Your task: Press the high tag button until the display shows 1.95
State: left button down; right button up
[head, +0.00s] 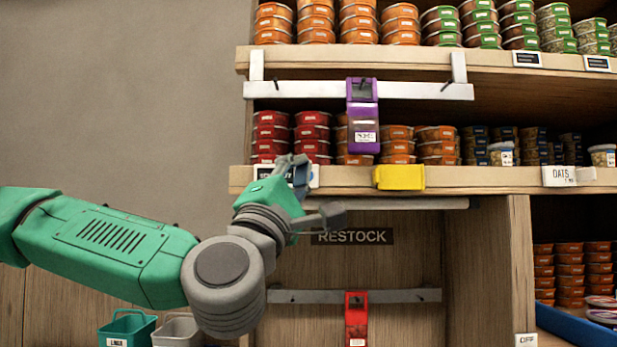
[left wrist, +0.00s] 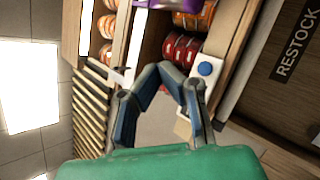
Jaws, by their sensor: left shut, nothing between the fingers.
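A white tag (head: 312,176) sits on the front edge of the middle shelf, partly hidden behind my left gripper (head: 293,165). Its dark characters are too covered to read. In the left wrist view the white tag (left wrist: 213,58) carries a round blue button (left wrist: 205,68). My left gripper (left wrist: 170,70) is shut and empty, its fingertips close to the button's left in that view. I cannot tell whether they touch the tag. My right gripper is not in view.
A yellow clip (head: 400,177) and an OATS tag (head: 559,176) are farther right on the shelf edge. Red tins (head: 312,133) stand behind the tag. A purple holder (head: 363,115) hangs from a white bar. A RESTOCK sign (head: 351,236) is below.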

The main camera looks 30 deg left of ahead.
pick_arm(q)
jog(key=w+a+p, duration=0.1)
jog(key=w+a, duration=0.2)
jog(key=w, duration=0.4)
jog(key=shift+w, duration=0.3)
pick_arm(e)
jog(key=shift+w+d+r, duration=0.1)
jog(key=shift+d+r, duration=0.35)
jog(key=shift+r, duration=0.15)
pick_arm(q)
jog(key=shift+a, duration=0.25)
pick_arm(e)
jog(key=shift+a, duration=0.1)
pick_arm(q)
jog(key=shift+a, duration=0.3)
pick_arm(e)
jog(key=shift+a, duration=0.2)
pick_arm(q)
jog(key=shift+d, duration=0.35)
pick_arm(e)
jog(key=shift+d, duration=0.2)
pick_arm(q)
jog(key=shift+a, duration=0.25)
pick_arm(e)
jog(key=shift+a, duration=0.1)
